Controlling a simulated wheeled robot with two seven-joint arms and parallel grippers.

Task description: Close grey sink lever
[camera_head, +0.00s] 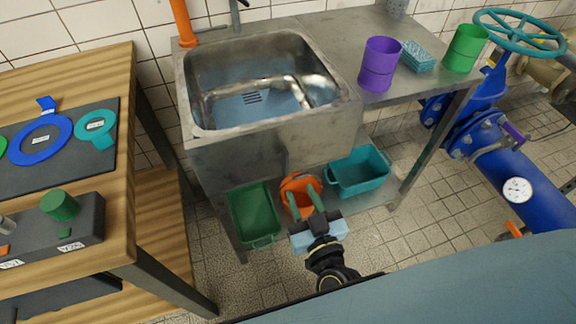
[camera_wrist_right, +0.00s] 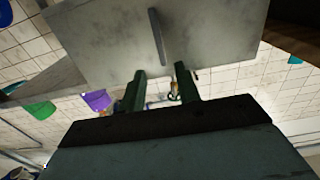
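The metal sink (camera_head: 268,132) stands in the middle of the head view, its basin empty. A thin grey upright part (camera_head: 236,14) rises behind the basin, cut by the top edge; I cannot tell if it is the lever. A narrow grey bar (camera_wrist_right: 157,36) stands on the grey metal panel (camera_wrist_right: 205,35) in the right wrist view. My right gripper (camera_head: 303,192) is below the sink front, over an orange container (camera_head: 299,181). Its green fingers are apart with nothing between them, as the right wrist view (camera_wrist_right: 160,88) also shows. My left gripper is out of view.
A green bin (camera_head: 253,212) and a teal bin (camera_head: 359,171) flank the orange container under the sink. A wooden table (camera_head: 125,190) stands at left. Purple (camera_head: 379,65) and green (camera_head: 465,48) cups stand on the counter. Blue pipes (camera_head: 520,180) run at right.

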